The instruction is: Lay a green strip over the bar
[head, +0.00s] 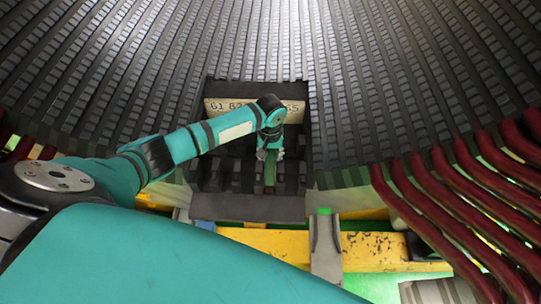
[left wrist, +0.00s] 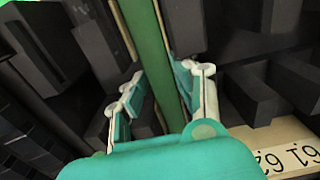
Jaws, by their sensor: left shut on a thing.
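In the head view my left gripper (head: 270,154) points down over the dark slotted block in the middle. It is shut on a green strip (head: 269,173), which shows just below the fingers. In the left wrist view the long green strip (left wrist: 155,42) runs between the two pale, teal-padded fingers of my left gripper (left wrist: 163,85). A thin tan edge shows beside the strip in that view; I cannot tell whether it is the bar. I cannot make out the bar for sure, nor whether the strip touches it. My right gripper is not in view.
A dark slotted block (head: 225,205) with raised teeth surrounds the strip. A pale number plate (head: 225,105) stands behind it. Red coils (head: 440,220) crowd the right. A yellow beam (head: 375,250) and a grey bracket (head: 326,250) lie in front. The ribbed stator wall curves behind.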

